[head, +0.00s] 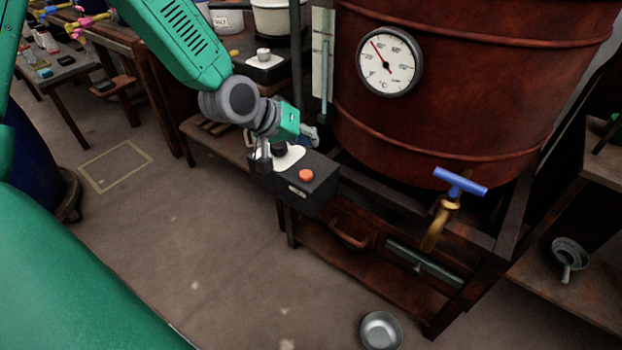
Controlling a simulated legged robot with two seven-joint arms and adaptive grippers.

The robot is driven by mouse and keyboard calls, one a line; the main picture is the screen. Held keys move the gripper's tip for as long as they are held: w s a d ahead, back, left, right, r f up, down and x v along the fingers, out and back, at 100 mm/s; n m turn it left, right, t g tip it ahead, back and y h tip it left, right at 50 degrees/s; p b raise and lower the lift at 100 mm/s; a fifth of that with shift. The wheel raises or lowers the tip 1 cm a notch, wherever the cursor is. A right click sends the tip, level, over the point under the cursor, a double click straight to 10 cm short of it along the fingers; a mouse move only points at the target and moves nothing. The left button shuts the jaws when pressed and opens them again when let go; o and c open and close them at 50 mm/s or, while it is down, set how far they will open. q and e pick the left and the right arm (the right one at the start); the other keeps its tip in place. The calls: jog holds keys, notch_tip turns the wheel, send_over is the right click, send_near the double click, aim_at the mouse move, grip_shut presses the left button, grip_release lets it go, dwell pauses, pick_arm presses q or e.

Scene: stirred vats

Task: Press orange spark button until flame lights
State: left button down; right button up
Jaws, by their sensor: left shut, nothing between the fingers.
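The orange spark button (306,174) is on top of a black box (318,190) at the front of the bench under the big vat. The button is uncovered. My left gripper (309,134) is shut and empty. It is above and behind the button in the picture, with a visible gap between them. A pale plate (292,160) with a dark knob sits on the box left of the button, partly hidden by my wrist. No flame shows; the space under the vat is dark and partly hidden. My right gripper is out of view.
The rust-red vat (460,120) with a round dial gauge (388,63) stands just behind. A brass tap with a blue handle (460,183) sticks out at right. A metal bowl (381,331) is on the floor. The floor left of the bench is mostly clear.

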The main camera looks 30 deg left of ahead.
aim_at(308, 175)
pick_arm(q)
jog(key=f+b, duration=0.1)
jog(key=f, duration=0.1)
jog(key=a+f+b, duration=0.1)
jog(key=f+b, duration=0.1)
jog(key=a+f+b, duration=0.1)
jog(key=f, duration=0.1)
jog(key=shift+a, duration=0.2)
jog(key=shift+d+f+b, duration=0.2)
jog(key=shift+f+b, duration=0.1)
jog(key=shift+d+f, duration=0.1)
jog(key=shift+d, duration=0.65)
jog(key=shift+a+f, duration=0.2)
jog(key=shift+a, duration=0.55)
jog(key=shift+d+r, duration=0.2)
jog(key=shift+d, duration=0.45)
jog(key=shift+a+f, duration=0.15)
jog(key=shift+a, duration=0.35)
jog(key=shift+d+f, duration=0.15)
jog(key=shift+d, duration=0.45)
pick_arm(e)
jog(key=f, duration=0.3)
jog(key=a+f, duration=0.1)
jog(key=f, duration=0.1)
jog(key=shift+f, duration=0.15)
